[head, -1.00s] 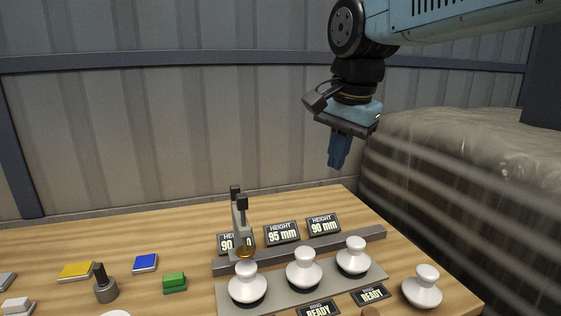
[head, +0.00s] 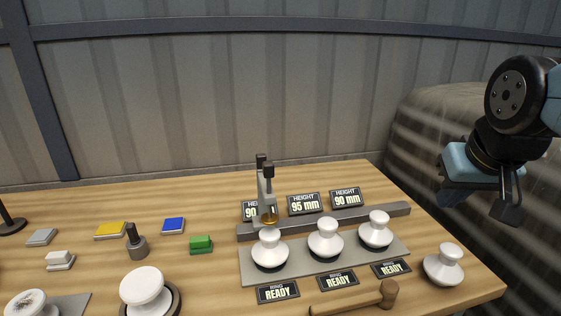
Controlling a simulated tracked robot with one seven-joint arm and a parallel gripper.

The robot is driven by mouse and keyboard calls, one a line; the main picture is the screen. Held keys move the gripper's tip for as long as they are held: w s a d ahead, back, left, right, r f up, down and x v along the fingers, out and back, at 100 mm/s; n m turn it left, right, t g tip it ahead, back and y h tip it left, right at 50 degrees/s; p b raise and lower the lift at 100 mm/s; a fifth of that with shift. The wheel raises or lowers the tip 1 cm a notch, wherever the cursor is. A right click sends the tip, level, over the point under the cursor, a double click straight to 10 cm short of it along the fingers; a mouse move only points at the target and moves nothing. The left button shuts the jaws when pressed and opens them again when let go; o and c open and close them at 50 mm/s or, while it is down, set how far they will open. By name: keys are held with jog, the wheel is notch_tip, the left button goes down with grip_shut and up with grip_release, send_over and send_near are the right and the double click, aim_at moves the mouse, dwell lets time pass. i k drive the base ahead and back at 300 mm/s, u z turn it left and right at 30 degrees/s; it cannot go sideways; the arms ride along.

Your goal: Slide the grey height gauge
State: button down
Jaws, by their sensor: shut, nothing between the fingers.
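The grey height gauge (head: 265,195) stands upright on the dark grey rail (head: 335,220) near its left end. Its two posts have black tops, and a brass-coloured round part sits at its foot, just above the leftmost white insulator (head: 269,248). Two more white insulators (head: 325,238) (head: 375,230) stand in a row on the grey plate (head: 305,271) in front of the rail. My gripper (head: 451,195) is shut and empty, up at the right, well away from the gauge and beyond the table's right edge. Its fingertips are seen only in part.
Height cards (head: 305,204) stand behind the rail; the gauge partly covers the left one. READY cards (head: 278,292) and a wooden mallet (head: 355,300) lie in front. Another insulator (head: 443,265) stands at the right. Coloured blocks (head: 201,244), a grey knobbed weight (head: 136,242) and more insulators (head: 145,290) are at the left.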

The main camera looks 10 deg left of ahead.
aim_at(264, 199)
jog(key=z, duration=0.9)
jog(key=k, duration=1.05)
jog(key=u, duration=1)
jog(key=i, duration=1)
jog(key=z, duration=0.05)
